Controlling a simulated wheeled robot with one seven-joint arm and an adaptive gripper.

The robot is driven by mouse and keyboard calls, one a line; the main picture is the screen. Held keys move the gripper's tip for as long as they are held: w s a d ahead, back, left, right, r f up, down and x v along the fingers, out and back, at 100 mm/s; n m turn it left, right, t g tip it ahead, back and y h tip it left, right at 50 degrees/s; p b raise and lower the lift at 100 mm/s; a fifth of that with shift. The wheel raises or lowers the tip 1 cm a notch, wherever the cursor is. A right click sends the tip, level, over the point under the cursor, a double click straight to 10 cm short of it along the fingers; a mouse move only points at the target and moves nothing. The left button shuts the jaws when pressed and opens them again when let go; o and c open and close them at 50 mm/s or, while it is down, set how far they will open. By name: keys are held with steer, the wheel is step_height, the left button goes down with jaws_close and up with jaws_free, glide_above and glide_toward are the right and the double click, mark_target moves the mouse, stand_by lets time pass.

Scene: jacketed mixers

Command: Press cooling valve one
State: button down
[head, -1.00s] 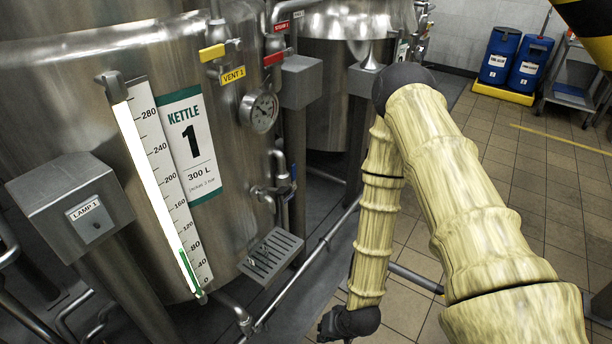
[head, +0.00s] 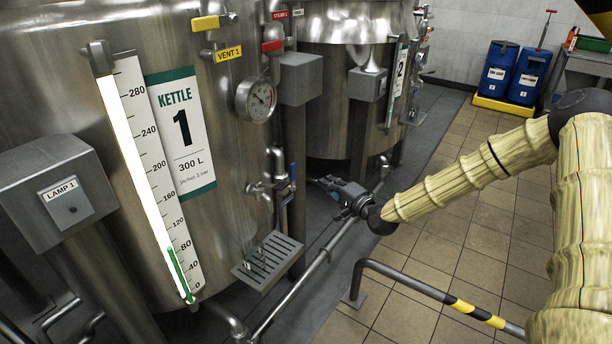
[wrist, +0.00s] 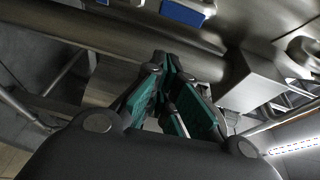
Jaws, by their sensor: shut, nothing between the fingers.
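I cannot read a label for cooling valve one in either view. A small blue handle (head: 292,171) is on the pipework at the right side of the Kettle 1 tank (head: 225,130); I cannot tell whether it is that valve. My gripper (head: 318,182) is to the right of this pipework in the head view, pointing left, apart from the blue handle in the picture. In the wrist view its teal-padded fingers (wrist: 165,65) are shut and empty. A blue part (wrist: 186,12) shows at the top of the wrist view, beyond the fingertips.
A yellow handle (head: 206,23) by the VENT 1 label and a red handle (head: 272,46) are higher up. A gauge (head: 256,98) and a drip tray (head: 268,262) are nearby. A floor rail (head: 415,283) crosses below my arm. Blue drums (head: 500,70) stand far back.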

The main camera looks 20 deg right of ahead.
mark_target(293, 178)
steer(key=shift+w+d+r, duration=0.35)
steer(key=shift+d+r, duration=0.3)
steer(key=w+a, duration=0.6)
steer(key=w, duration=0.1)
steer(key=shift+a, duration=0.2)
stand_by(0.4)
steer(key=shift+a, duration=0.1)
stand_by(0.4)
steer(key=shift+s+t, duration=0.15)
steer(key=shift+t, duration=0.15)
